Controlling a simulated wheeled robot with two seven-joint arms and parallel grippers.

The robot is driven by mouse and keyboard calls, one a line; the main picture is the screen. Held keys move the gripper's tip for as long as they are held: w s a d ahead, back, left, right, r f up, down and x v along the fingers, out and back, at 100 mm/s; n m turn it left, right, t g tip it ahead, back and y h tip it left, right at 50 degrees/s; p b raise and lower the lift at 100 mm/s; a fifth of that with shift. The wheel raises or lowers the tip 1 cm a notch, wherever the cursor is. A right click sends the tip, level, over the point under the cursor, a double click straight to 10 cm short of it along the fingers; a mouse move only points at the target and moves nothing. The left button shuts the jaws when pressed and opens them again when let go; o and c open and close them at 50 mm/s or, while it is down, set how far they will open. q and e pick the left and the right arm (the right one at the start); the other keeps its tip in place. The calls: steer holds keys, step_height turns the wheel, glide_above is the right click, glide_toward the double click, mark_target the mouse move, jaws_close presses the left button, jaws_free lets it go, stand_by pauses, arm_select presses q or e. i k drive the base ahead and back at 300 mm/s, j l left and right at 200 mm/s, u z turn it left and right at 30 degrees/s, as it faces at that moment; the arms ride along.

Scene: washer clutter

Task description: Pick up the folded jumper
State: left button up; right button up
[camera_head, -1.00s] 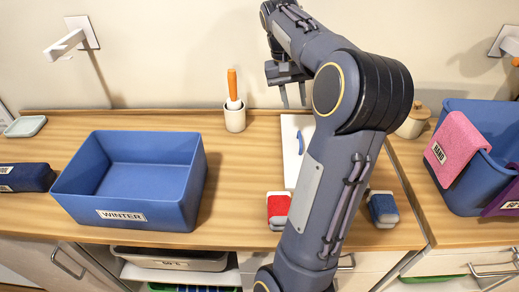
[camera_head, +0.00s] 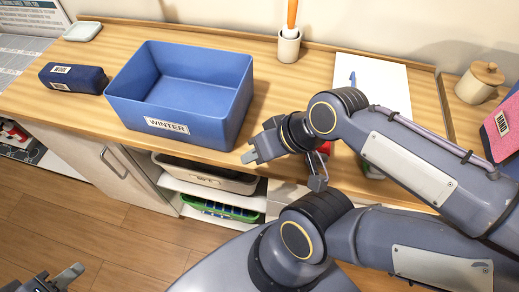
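A dark blue folded knit piece (camera_head: 75,78), likely the jumper, lies on the wooden counter at the left, with two white labels on its front. It is left of the blue bin marked WINTER (camera_head: 178,95). My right gripper (camera_head: 285,168) is open and empty, its fingers spread, in front of the counter's front edge, right of and below the bin and well away from the folded piece. My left gripper (camera_head: 60,278) shows only in part at the bottom left corner, low over the floor; its fingers look apart and empty.
A pale dish (camera_head: 83,31) is at the back left. Open shelves with trays (camera_head: 205,175) are below. My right arm hides small red and green items.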

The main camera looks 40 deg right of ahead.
mark_target(93, 79)
steer(key=j, duration=0.3)
steer(key=i+j+z, duration=0.1)
steer(key=j, duration=0.3)
steer(key=i+j+z, duration=0.1)
steer(key=i+j, duration=0.15)
steer(key=j, duration=0.15)
steer(key=i+j+z, duration=0.1)
steer(key=j, duration=0.3)
steer(key=i+j+z, duration=0.1)
steer(key=j, duration=0.3)
steer(key=i+j+z, duration=0.1)
steer(key=j, duration=0.35)
steer(key=i+j+z, duration=0.1)
steer(key=i, duration=0.35)
steer(key=i+j+z, duration=0.1)
steer(key=i+j, duration=0.15)
steer(key=i, duration=0.15)
